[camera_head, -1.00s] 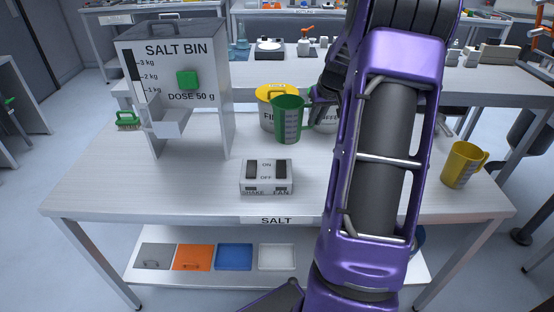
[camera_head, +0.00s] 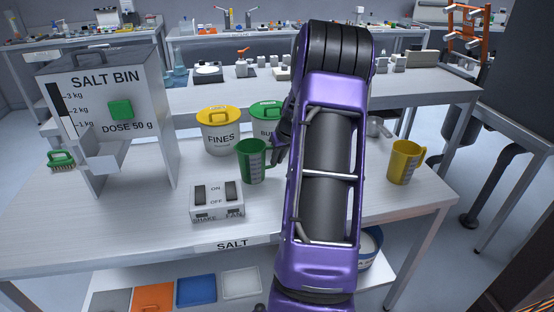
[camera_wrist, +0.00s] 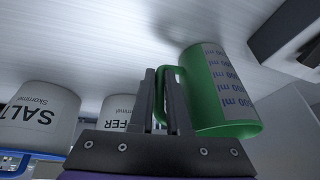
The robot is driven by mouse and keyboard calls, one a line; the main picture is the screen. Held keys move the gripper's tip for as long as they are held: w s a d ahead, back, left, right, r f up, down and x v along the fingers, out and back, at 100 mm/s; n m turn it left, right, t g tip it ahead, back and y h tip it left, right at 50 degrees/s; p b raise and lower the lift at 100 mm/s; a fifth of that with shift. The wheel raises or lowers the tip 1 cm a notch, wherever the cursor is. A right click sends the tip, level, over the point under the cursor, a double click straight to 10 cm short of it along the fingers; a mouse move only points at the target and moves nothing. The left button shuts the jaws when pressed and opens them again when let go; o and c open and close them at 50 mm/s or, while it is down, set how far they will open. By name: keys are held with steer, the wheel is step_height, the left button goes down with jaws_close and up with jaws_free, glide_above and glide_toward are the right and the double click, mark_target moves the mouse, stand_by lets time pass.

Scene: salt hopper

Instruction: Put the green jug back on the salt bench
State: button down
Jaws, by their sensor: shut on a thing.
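The green jug (camera_head: 253,161) is upright over the front middle of the salt bench (camera_head: 80,222), just behind and right of the switch box. My gripper (camera_head: 281,142) is at the jug's right side, partly hidden by my purple arm. In the wrist view, the two fingers (camera_wrist: 160,90) are closed on the handle of the jug (camera_wrist: 222,92), whose printed ml scale shows. The jug's base is close to the bench top; I cannot tell whether it touches.
The switch box (camera_head: 216,201) stands in front of the jug. The FINES bucket (camera_head: 218,138) and a green-lidded bucket (camera_head: 267,113) stand behind it. The salt bin (camera_head: 110,105) is at left, a yellow jug (camera_head: 405,163) at right. Bare bench lies left of the switch box.

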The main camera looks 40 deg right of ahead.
steer(key=c, duration=1.3)
jaws_free()
steer(key=shift+f, duration=0.1)
steer(key=o, duration=0.4)
steer(key=shift+r, duration=0.5)
steer(key=p+v, duration=0.1)
steer(key=v, duration=1)
steer(key=shift+s+r, duration=0.15)
steer(key=shift+r, duration=0.05)
